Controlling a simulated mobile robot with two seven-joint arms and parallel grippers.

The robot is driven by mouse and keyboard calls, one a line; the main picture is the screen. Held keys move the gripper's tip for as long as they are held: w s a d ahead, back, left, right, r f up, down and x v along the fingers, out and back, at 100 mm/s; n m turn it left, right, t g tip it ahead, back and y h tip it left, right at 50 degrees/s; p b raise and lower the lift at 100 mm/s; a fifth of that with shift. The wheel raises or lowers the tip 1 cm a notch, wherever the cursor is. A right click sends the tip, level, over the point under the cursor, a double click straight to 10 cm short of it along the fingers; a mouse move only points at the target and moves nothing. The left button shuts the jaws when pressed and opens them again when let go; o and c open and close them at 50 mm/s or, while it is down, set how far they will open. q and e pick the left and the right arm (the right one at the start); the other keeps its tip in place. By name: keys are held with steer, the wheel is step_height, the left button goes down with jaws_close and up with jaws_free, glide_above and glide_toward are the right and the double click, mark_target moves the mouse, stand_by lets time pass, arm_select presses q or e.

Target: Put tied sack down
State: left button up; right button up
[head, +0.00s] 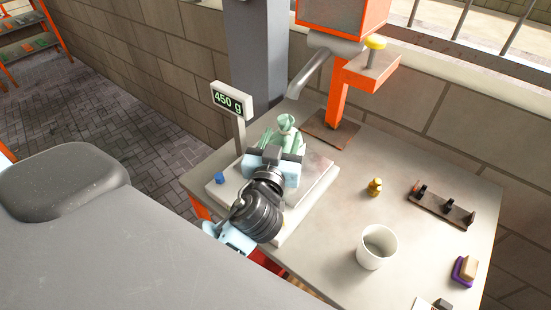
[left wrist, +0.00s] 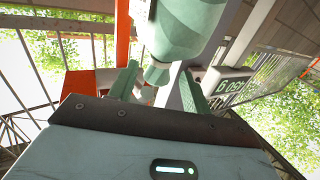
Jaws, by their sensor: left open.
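The tied sack (head: 286,122) is pale green, with its knotted top showing just beyond my left gripper (head: 282,142) over the scale plate (head: 316,184). The gripper hides its lower part, so I cannot see how it rests. The scale display (head: 232,100) reads 450 g. In the left wrist view, the sack (left wrist: 188,28) fills the top centre, and its narrow end reaches down between the two green fingers of my left gripper (left wrist: 160,85). The fingers are apart, one on each side. Whether either touches the sack is unclear. My right gripper is out of view.
An orange dispenser (head: 338,95) with a grey spout stands behind the scale. A white cup (head: 377,247), a small brass weight (head: 375,187), a dark rack (head: 442,205) and a purple-and-tan block (head: 465,271) occupy the table's right side.

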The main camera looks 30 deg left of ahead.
arm_select(q)
steer(key=b+v, duration=0.1)
steer(key=v, duration=0.6)
steer(key=shift+s, duration=0.2)
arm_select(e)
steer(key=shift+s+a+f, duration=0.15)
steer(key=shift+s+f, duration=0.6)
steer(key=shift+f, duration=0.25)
